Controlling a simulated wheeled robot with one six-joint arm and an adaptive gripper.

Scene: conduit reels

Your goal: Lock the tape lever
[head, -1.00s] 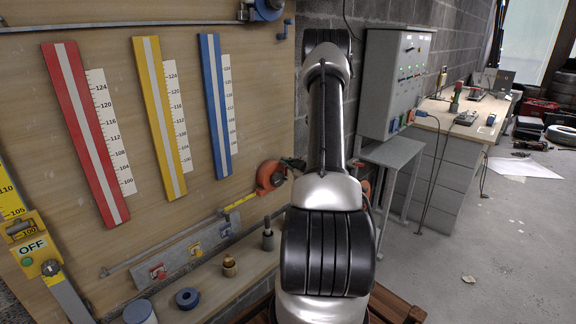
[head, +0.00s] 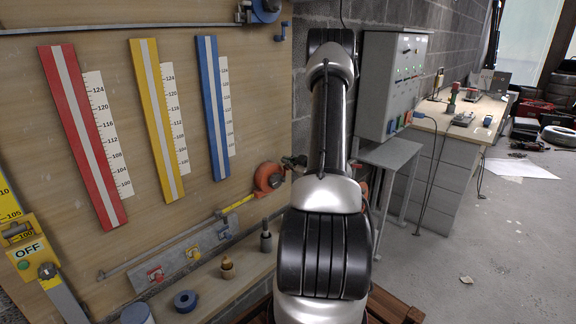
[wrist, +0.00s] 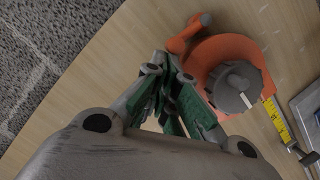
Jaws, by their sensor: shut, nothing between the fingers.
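The tape measure is an orange round case mounted on the wooden board; in the head view the tape case (head: 267,178) sits just left of my arm, with yellow tape (head: 238,203) running out to the lower left. In the wrist view the tape case (wrist: 213,58) has a grey knob (wrist: 238,86) at its middle and an orange lever (wrist: 190,33) sticking out at its upper left. My gripper (wrist: 176,68) is shut and empty, its fingertips close beside the case, below the lever. I cannot tell whether they touch. In the head view my gripper is mostly hidden behind my arm.
Red, yellow and blue strips (head: 157,120) with scales hang on the board. A rail plate (head: 190,255) with coloured clips lies below the tape. A shelf holds a blue ring (head: 186,301) and small posts. A grey control cabinet (head: 392,85) stands right of my arm.

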